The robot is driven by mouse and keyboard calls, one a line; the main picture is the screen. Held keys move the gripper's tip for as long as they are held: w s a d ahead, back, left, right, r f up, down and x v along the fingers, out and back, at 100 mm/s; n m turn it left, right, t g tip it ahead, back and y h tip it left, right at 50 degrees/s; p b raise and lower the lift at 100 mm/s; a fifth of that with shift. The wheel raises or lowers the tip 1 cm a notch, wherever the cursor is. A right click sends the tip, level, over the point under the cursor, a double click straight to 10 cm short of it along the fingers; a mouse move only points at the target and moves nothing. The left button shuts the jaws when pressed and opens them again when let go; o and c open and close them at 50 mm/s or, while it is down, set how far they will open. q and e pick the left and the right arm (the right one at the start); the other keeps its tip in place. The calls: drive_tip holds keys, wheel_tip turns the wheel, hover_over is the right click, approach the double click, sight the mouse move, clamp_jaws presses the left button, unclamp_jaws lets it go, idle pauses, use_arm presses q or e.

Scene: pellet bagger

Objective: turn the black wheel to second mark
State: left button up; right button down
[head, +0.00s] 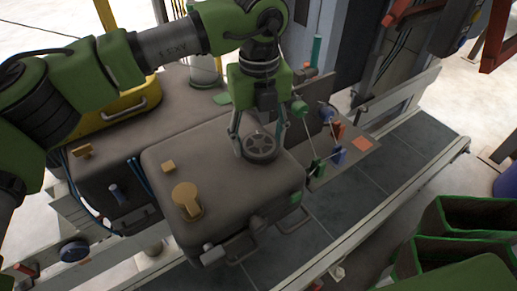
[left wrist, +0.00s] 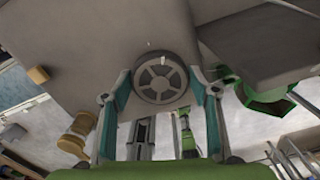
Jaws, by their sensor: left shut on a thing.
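The black wheel (head: 261,148) is a dark, spoked disc on the flat top of a grey-brown machine box (head: 218,160). My left gripper (head: 258,138) comes down over it from above, with one finger at each side of its rim. In the left wrist view the wheel (left wrist: 160,82) sits between the two fingertips of the left gripper (left wrist: 160,88), which is shut on it. Small pale marks show on the box near the rim there, but I cannot tell which mark is which. My right gripper is not in view.
A yellow knob (head: 186,198) and a small yellow block (head: 168,167) stand on the same box top. Blue and green levers (head: 338,155) stand at its right. Green crates (head: 462,228) are at the lower right. Dark floor tiles (head: 345,200) lie clear between.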

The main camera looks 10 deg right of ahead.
use_arm(q)
drive_tip(key=m+b, duration=0.3)
drive_tip(key=shift+d+f+m, duration=0.1)
drive_tip(key=shift+f+m, duration=0.05)
drive_tip(key=shift+m, duration=0.25)
drive_tip(key=m+b, duration=0.2)
drive_tip(key=m, duration=0.2)
drive_tip(key=shift+m, duration=0.3)
drive_tip(key=m, duration=0.2)
drive_tip(key=m+b, duration=0.1)
drive_tip(key=m, duration=0.1)
drive_tip(key=shift+s+d+r, duration=0.1)
drive_tip(key=shift+r, duration=0.1)
drive_tip(key=m, duration=0.6)
drive_tip(key=shift+m, duration=0.3)
drive_tip(key=o, duration=0.8)
drive_tip(key=shift+s, duration=0.1)
drive_tip(key=shift+r, duration=0.15)
